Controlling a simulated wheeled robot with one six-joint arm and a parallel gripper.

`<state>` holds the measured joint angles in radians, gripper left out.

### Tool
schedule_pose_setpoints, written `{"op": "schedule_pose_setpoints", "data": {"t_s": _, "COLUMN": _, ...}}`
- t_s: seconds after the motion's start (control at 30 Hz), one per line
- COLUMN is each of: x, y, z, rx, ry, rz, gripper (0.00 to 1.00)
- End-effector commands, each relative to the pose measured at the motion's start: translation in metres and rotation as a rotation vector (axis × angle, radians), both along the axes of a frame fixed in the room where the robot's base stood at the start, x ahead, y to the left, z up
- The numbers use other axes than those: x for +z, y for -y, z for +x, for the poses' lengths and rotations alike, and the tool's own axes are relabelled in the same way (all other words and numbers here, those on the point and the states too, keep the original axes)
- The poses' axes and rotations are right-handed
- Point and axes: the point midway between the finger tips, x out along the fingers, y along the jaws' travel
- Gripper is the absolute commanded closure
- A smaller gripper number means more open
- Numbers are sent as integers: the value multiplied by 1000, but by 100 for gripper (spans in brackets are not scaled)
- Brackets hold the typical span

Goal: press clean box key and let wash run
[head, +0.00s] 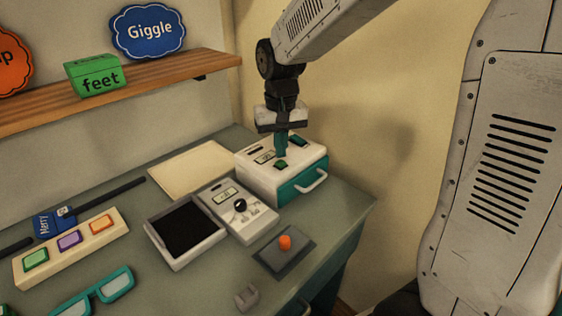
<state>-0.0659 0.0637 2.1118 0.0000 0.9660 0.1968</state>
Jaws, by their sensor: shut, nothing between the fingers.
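A white box with a teal front and a curved handle (310,182) stands at the back right of the counter, likely the clean box. Its top carries a small lit display (264,157), a green key (281,164) and another dark green patch (298,142). My gripper (281,154) points straight down over the box top, shut and empty, with its teal fingertips just behind the green key. I cannot tell whether the tips touch the top. The display's text is too small to read.
A white unit with a black knob (239,205) stands beside a black-floored tray (185,232). In front are an orange button on a dark plate (284,243) and a small grey holder (246,297). A three-button panel (70,248) and teal glasses (95,291) lie left. A cream sheet (190,170) lies behind.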

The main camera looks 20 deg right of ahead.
Motion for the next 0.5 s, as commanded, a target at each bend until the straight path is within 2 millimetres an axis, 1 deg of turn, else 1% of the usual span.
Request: {"op": "schedule_pose_setpoints", "data": {"t_s": 0.5, "x": -3, "y": 0, "z": 0, "rx": 0, "ry": -1, "rz": 0, "gripper": 100}}
